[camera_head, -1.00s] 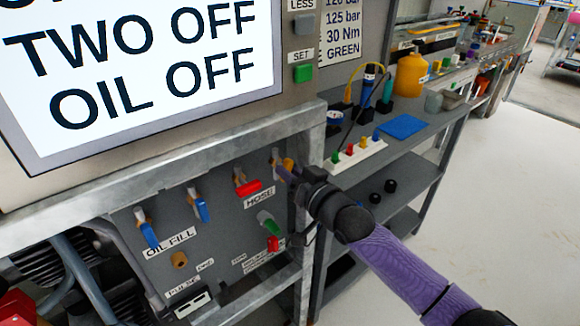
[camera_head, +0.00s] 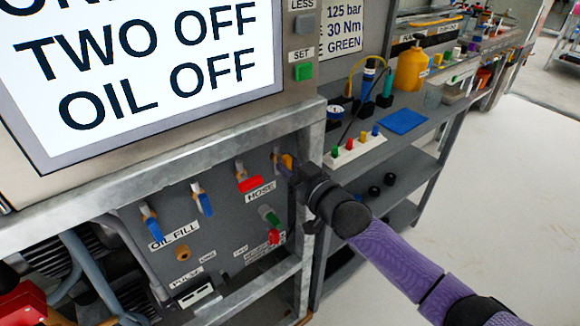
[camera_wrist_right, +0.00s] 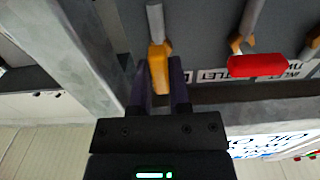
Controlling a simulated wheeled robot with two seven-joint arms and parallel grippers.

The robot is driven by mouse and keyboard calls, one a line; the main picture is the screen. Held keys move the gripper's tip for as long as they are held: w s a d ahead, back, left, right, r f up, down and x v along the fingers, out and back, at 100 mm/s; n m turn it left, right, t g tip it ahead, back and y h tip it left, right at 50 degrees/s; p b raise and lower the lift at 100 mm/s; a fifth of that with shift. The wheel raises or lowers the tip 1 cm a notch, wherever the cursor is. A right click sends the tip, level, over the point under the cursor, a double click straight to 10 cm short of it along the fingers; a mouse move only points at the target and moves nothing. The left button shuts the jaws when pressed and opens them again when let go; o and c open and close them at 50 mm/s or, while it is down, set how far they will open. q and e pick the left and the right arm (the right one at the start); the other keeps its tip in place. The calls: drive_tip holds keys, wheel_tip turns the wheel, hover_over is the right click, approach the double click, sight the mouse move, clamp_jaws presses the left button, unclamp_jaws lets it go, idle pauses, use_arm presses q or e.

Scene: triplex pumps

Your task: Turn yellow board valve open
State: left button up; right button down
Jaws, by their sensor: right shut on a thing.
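The yellow valve handle (camera_head: 287,162) is on the grey valve board (camera_head: 225,225), at its upper right by the metal frame post. In the right wrist view the yellow handle (camera_wrist_right: 159,68) lies lengthwise between the two purple fingers, under a grey pipe stub. My right gripper (camera_head: 290,174) is shut on this handle, and its black body hides part of it. In the right wrist view the gripper (camera_wrist_right: 160,88) shows with a finger on each side of the handle. My left gripper is not in view.
Beside the yellow handle is a red handle (camera_head: 249,184), which lies crosswise. Two blue handles (camera_head: 204,202) hang further left. The metal frame post (camera_head: 310,200) stands close to my right gripper. A grey shelf (camera_head: 385,165) with bottles and a power strip is to the right.

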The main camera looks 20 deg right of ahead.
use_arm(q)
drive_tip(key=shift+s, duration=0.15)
use_arm(e)
drive_tip(key=c, duration=0.6)
unclamp_jaws()
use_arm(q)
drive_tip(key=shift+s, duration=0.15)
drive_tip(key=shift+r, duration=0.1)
use_arm(e)
drive_tip(key=shift+s+d, duration=0.1)
drive_tip(key=shift+s, duration=0.2)
use_arm(q)
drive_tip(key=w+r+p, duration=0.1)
drive_tip(key=p, duration=0.1)
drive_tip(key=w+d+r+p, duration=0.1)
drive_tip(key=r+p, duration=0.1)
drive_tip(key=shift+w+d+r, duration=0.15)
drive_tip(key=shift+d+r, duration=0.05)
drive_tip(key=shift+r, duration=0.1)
use_arm(e)
drive_tip(key=v, duration=0.9)
drive_tip(key=shift+s, duration=0.1)
